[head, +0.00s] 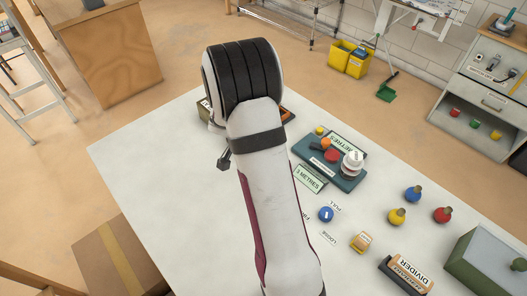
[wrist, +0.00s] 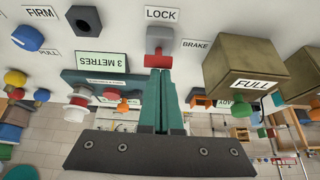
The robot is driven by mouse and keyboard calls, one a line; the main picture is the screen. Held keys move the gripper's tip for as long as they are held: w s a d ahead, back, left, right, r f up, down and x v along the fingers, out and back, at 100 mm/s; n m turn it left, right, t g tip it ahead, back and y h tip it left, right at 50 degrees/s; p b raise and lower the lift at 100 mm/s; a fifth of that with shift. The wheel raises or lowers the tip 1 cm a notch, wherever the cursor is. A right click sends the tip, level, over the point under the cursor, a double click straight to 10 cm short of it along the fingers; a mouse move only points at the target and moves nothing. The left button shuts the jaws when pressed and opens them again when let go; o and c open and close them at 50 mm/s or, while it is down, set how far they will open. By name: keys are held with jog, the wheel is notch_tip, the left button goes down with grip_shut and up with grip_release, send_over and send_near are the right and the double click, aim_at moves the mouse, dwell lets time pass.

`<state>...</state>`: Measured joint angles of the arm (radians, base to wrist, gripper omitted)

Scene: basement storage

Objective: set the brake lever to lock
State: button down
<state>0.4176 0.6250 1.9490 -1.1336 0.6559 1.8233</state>
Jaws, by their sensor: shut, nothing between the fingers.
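The brake lever has a red handle (wrist: 158,61) on a grey base, seen at the top middle of the wrist view. A LOCK label (wrist: 160,14) is just beyond the base, and a BRAKE label (wrist: 195,44) is to its right. My gripper (wrist: 162,74) has its two teal fingers pressed together, with nothing between them. Its tips are right at the red handle; I cannot tell whether they touch it. In the head view my arm hides the lever and the fingers.
A box marked FULL (wrist: 262,65) stands close to the right of my fingers in the wrist view. A dark knob (wrist: 84,20) and a blue knob (wrist: 27,38) are to the left. The teal base plate (head: 335,172) lies right of my arm. The white table's left part (head: 140,150) is clear.

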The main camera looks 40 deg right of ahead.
jog(key=shift+a+f, duration=0.4)
jog(key=shift+a, duration=0.15)
jog(key=d+r, duration=0.2)
jog(key=d, duration=0.1)
jog(key=shift+d+r, duration=0.3)
jog(key=shift+r, duration=0.05)
jog(key=a+r, duration=0.6)
jog(key=a, duration=0.1)
jog(key=shift+a, duration=0.4)
jog(key=s+a+r+n+y, duration=0.3)
jog(key=s+a+n, duration=0.3)
jog(key=s+a, duration=0.4)
jog(key=s+a+r+n+y, duration=0.4)
jog(key=s+a+n, duration=0.2)
jog(key=s+a, duration=0.5)
jog(key=a, duration=0.3)
jog(key=shift+s+a+y, duration=0.15)
jog(key=shift+s+y, duration=0.15)
